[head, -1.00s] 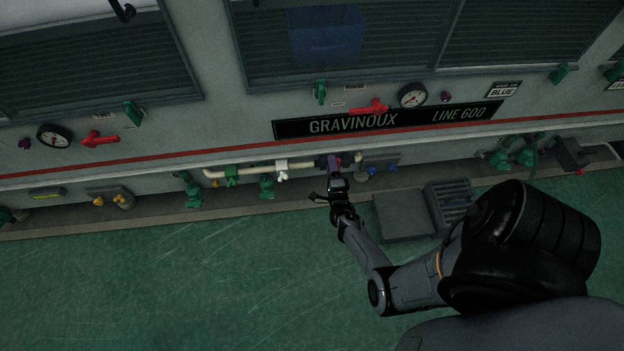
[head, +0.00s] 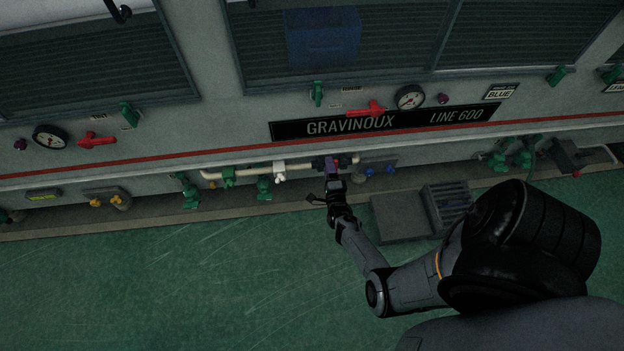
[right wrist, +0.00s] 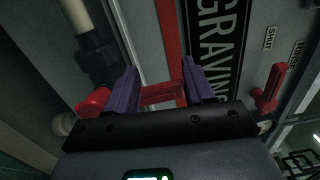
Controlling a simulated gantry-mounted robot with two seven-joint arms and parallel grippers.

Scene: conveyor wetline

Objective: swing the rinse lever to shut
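A red lever (right wrist: 160,93) with a round red hub (right wrist: 95,101) sits at the dark valve body (right wrist: 98,58) on the pale pipe in the right wrist view. My right gripper (right wrist: 160,72) has its two purple fingers well apart. The lever runs behind one finger and across the gap; contact cannot be told. In the head view the right gripper (head: 331,166) is at the right part of the pale pipe (head: 250,170), hiding most of the lever. A small label reading like RINSE (right wrist: 296,55) and a SHUT label (right wrist: 268,38) are on the panel. My left gripper is out of view.
Another red handle (head: 367,108) is on the panel above, beside a round gauge (head: 409,97). Green valves (head: 264,188) line the pipe to the left. A grey platform (head: 398,218) and a slatted crate (head: 446,206) stand right of my gripper. The green floor is clear at left.

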